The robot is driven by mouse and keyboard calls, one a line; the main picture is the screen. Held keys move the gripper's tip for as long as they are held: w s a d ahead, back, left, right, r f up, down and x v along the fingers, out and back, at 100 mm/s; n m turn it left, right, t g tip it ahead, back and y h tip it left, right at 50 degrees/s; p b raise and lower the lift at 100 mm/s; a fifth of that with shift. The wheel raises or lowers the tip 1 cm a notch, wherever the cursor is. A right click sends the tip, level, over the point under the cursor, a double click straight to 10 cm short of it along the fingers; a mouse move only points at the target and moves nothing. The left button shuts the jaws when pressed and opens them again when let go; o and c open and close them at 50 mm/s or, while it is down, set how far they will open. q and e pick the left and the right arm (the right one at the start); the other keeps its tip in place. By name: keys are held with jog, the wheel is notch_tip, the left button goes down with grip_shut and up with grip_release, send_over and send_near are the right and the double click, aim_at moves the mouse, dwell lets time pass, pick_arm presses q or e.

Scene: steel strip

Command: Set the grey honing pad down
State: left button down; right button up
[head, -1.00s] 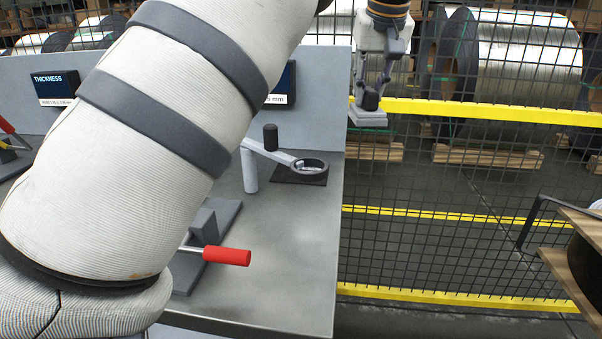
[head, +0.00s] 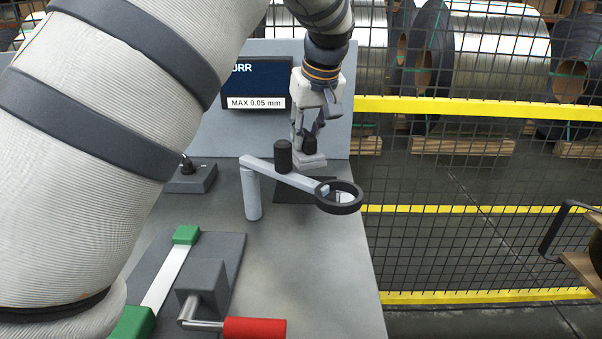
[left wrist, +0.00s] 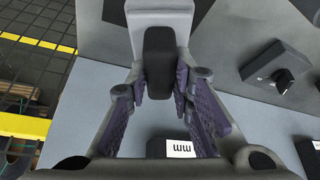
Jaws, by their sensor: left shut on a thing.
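The grey honing pad (head: 312,161) is a light grey block with a black knob (head: 310,144) on top. My left gripper (head: 309,130) points down and is shut on the knob, with the pad beneath it. In the head view the pad appears just behind the magnifier, near the bench's back right. I cannot tell whether it touches the bench. In the left wrist view the knob (left wrist: 158,60) is between the purple-grey finger pads, and part of the pad (left wrist: 160,10) shows beyond it. My right gripper is not in view.
A magnifier ring (head: 339,197) on an arm stands over a dark square mat (head: 290,188). A display (head: 255,88) stands behind the bench (head: 320,265). A clamp with a red handle (head: 254,328) and a green-ended strip fixture (head: 168,275) are in front. A mesh fence (head: 480,180) is at right.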

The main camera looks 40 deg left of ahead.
aim_at(307, 161)
pick_arm(q)
notch_tip(307, 161, down, 6)
jog(key=shift+f, duration=0.2)
jog(key=c, duration=1.4)
grip_release()
jog(key=shift+f, duration=0.15)
jog(key=v, duration=1.2)
jog(key=shift+d+p, duration=0.1)
jog(key=shift+p, duration=0.3)
